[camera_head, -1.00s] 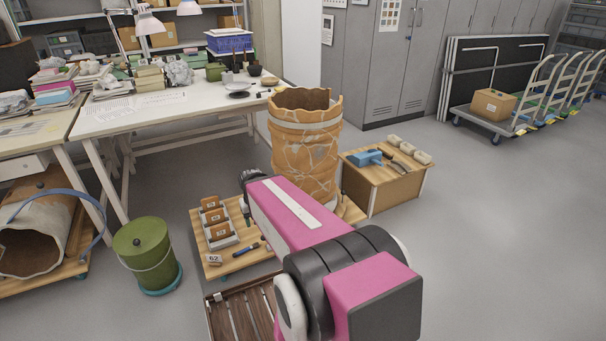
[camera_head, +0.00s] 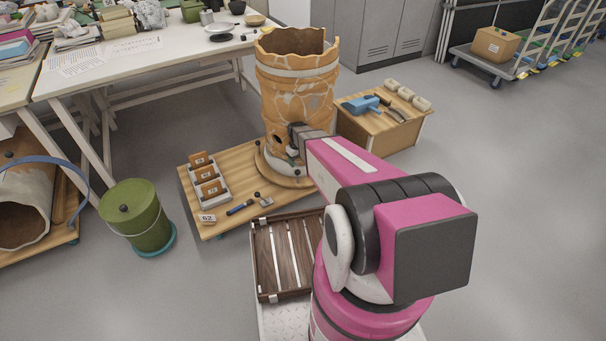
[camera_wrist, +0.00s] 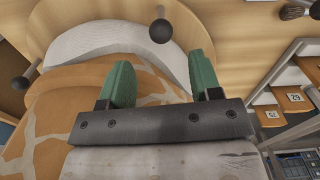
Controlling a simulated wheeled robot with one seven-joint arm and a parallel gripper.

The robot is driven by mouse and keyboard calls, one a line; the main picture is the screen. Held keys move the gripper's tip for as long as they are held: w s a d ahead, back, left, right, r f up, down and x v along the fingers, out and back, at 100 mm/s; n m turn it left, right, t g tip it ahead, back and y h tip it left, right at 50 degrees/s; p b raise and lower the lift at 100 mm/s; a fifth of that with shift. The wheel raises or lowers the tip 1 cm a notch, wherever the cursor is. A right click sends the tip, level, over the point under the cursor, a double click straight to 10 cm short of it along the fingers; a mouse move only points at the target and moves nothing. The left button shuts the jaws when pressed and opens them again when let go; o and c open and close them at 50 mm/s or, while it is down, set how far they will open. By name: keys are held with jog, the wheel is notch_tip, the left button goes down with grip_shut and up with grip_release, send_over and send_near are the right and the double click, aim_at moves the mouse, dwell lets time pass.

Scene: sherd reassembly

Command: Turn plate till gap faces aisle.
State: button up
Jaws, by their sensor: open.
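The round wooden plate (camera_head: 268,176) lies under a tall cracked orange vessel (camera_head: 295,95) with pale fills and a jagged rim. A dark opening (camera_head: 277,137) shows low in the vessel's front wall; I cannot tell whether it is the task's gap. My gripper reaches the vessel's lower front in the head view, its fingers hidden there. In the wrist view my gripper (camera_wrist: 161,82) is open, its green fingers apart, with the orange wall (camera_wrist: 70,92) and a white band (camera_wrist: 105,42) behind them. A dark ball knob (camera_wrist: 161,31) stands just beyond the fingertips, not visibly held.
The wooden board (camera_head: 212,178) carries a card rack (camera_head: 210,185), a number tag (camera_head: 207,218) and a blue-handled tool (camera_head: 240,208). A slatted crate (camera_head: 280,255) is in front. A wooden box (camera_head: 385,130) is at right, a green bin (camera_head: 137,220) at left.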

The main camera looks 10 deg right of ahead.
aim_at(297, 171)
notch_tip(297, 171, down, 10)
jog(key=shift+r, duration=0.1)
dwell(0.4)
